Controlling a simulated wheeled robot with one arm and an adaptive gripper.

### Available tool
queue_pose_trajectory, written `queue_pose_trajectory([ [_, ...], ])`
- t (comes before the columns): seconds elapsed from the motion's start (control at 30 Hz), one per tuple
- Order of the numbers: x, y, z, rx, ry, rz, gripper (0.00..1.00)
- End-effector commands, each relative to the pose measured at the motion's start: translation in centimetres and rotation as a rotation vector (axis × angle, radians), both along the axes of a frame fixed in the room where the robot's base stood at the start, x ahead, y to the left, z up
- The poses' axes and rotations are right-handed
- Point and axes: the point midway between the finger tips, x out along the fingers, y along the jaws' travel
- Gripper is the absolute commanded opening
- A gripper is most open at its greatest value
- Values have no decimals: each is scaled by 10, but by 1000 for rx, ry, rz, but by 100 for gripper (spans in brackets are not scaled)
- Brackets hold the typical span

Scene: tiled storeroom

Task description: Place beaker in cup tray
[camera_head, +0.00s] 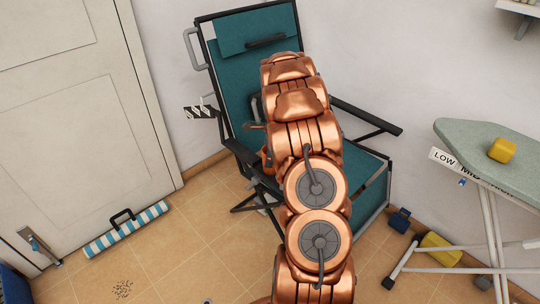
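My copper-coloured arm stretches up the middle of the picture, over a teal folding chair (235,80) with a dark frame. My gripper is not clearly visible; the arm's far end hides that area, and only small dark parts show at its left edge. I cannot make out a beaker. A small dark piece with white stripes (199,112) sticks out at the left side of the chair; I cannot tell whether it is the cup tray.
An ironing board (465,137) stands at the right with a yellow block (502,150) on it. A blue-and-white striped roll (126,229) lies by the door (75,120). A dark blue item (400,220) and a yellow item (440,250) are on the floor. Lower-left tiles are mostly clear.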

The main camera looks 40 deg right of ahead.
Motion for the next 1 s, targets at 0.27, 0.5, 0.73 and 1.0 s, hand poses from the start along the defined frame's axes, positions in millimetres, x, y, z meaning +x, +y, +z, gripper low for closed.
queue_pose_trajectory([
  [0.27,0,0,0,1,1,0,88],
  [0.5,0,0,0,1,1,0,88],
  [0.73,-1,-1,13,0,0,1,88],
  [1.0,-5,-4,62,-1,-1,1,88],
])
